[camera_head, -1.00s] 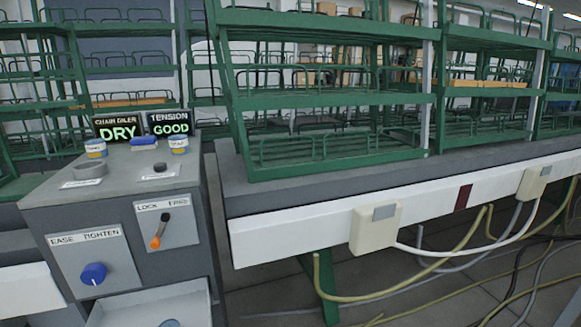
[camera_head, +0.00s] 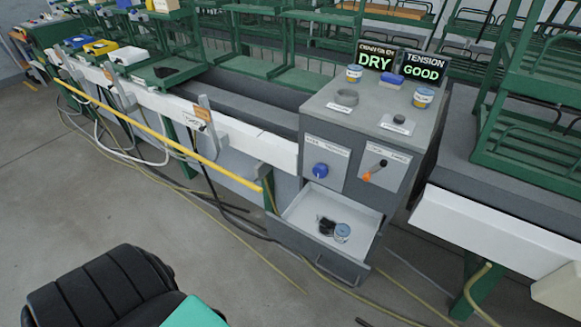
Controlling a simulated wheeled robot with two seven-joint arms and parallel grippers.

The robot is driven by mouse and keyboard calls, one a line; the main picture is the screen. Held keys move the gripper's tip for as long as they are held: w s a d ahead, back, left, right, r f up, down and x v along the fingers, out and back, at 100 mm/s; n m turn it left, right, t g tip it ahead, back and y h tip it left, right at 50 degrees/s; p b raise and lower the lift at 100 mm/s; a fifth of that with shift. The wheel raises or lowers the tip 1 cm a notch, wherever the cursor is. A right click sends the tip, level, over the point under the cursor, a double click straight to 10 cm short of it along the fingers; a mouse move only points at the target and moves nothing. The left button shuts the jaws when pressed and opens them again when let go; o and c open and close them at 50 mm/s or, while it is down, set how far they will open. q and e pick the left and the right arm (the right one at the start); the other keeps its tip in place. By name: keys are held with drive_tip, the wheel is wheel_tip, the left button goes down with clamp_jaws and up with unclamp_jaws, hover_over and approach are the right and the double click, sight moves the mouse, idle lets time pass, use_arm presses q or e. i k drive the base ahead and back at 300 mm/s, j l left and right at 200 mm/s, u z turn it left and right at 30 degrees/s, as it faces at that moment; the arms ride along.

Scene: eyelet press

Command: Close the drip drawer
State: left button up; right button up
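The drip drawer (camera_head: 350,214) is a light grey tray pulled out at the bottom front of the grey control cabinet (camera_head: 425,150). Its inside is open to view, and a small dark item and a round blue-topped can (camera_head: 342,232) lie in it. Its front panel (camera_head: 318,252) faces the floor walkway, low in the view. Neither of my grippers shows in the head view, so nothing of mine is seen touching the drawer.
A blue knob (camera_head: 320,170) and an orange-tipped lever (camera_head: 372,171) sit above the drawer. DRY and GOOD signs stand on top. A yellow rail (camera_head: 165,140) runs left. Hoses cross the floor (camera_head: 180,230) near the drawer. A black ribbed seat-like object (camera_head: 105,290) stands bottom left.

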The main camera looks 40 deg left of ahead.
sight(307, 226)
drive_tip(key=u, duration=0.8)
